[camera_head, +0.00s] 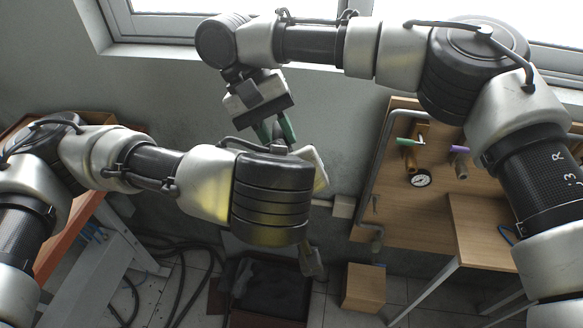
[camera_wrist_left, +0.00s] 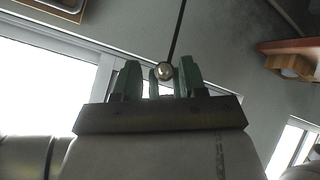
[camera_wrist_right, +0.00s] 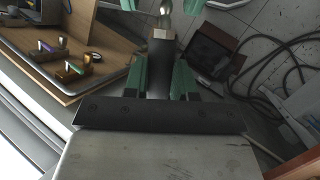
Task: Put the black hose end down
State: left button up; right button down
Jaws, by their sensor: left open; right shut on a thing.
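My right gripper (camera_head: 277,131) shows in the head view pointing down, in front of the grey wall below the window. In the right wrist view (camera_wrist_right: 162,78) its green fingers are shut on the black hose end (camera_wrist_right: 160,52), which has a brownish square part and a metal tip. The open fingers of my left gripper show at the top of that view, either side of the metal tip. In the left wrist view the left gripper (camera_wrist_left: 158,80) is open, with the round metal tip (camera_wrist_left: 165,71) between its fingers. The head view mostly hides the left gripper behind its arm.
A wooden board (camera_head: 400,200) on the right carries green and purple fittings and a gauge (camera_head: 421,178). A dark bin (camera_head: 268,308) and a wooden box (camera_head: 363,287) stand on the floor. Black hoses (camera_head: 180,270) lie on the floor at left, beside an orange-edged bench (camera_head: 68,238).

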pick_arm(q)
jog(key=shift+w+f, duration=0.1)
jog(key=shift+w, duration=0.05)
grip_shut()
pick_arm(e)
jog(key=c, duration=0.8)
grip_release()
